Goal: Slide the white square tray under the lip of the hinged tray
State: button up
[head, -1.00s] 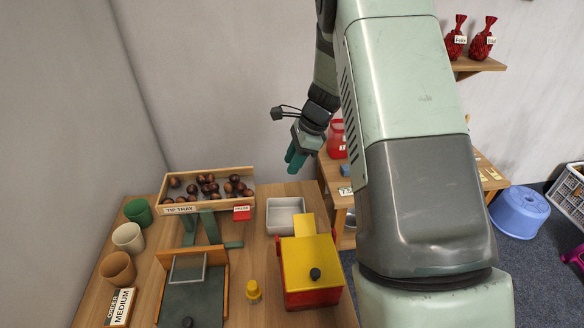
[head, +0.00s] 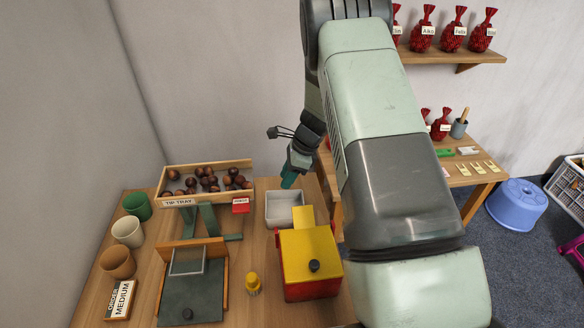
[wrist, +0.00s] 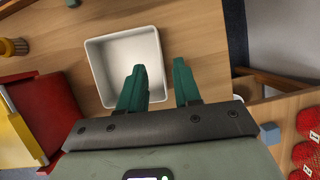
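The white square tray (head: 283,208) is empty and lies flat on the wooden table, right of the hinged tray. It also shows in the wrist view (wrist: 115,62). The hinged tray (head: 222,197), labelled TIP TRAY, is a wooden-walled box of chestnuts on a green stand at the table's back. My gripper (head: 289,181) points down above the white tray's back right side. In the wrist view my gripper (wrist: 160,72) is open and empty; one finger overlaps the tray's inside, the other lies outside its right wall. Whether the fingers touch the tray cannot be told.
A red box with a yellow lid (head: 309,256) stands just in front of the white tray.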

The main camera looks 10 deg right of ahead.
aim_at(279, 192)
jog(key=x, duration=0.7)
jog(key=shift+c, duration=0.2)
grip_shut()
